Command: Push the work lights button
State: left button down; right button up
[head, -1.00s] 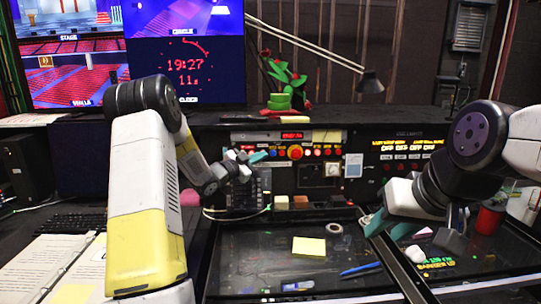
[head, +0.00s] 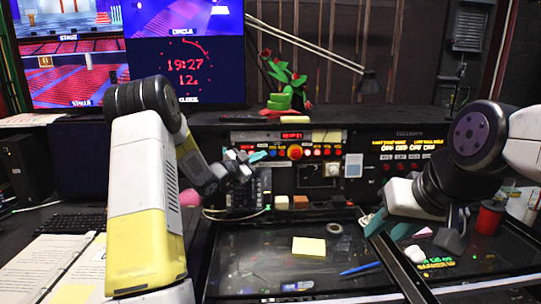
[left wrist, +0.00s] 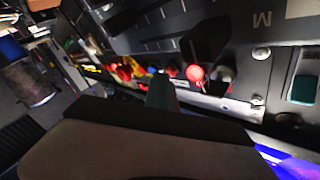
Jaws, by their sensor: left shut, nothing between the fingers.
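The cue panel (head: 275,137) stands at the back of the desk, with a row of small coloured buttons and a larger red button (head: 295,153). The labels are too small to read, so I cannot tell which button is work lights. My left gripper (head: 259,156) is shut and empty, its teal tip close in front of the row, left of the larger red button. In the left wrist view its fingertip (left wrist: 162,90) is beside a lit red button (left wrist: 195,73); contact cannot be told. My right gripper (head: 388,228) is open and empty above the desk's right side.
A yellow note (head: 309,246), a tape roll (head: 335,228) and a blue pen (head: 360,269) lie on the dark desk top. A red can (head: 489,218) stands at the right.

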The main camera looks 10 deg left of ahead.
pick_arm(q)
jog(key=s+d, duration=0.1)
jog(key=s, duration=0.5)
jog(key=shift+r, duration=0.4)
jog(key=shift+w, duration=0.1)
dwell(1.6)
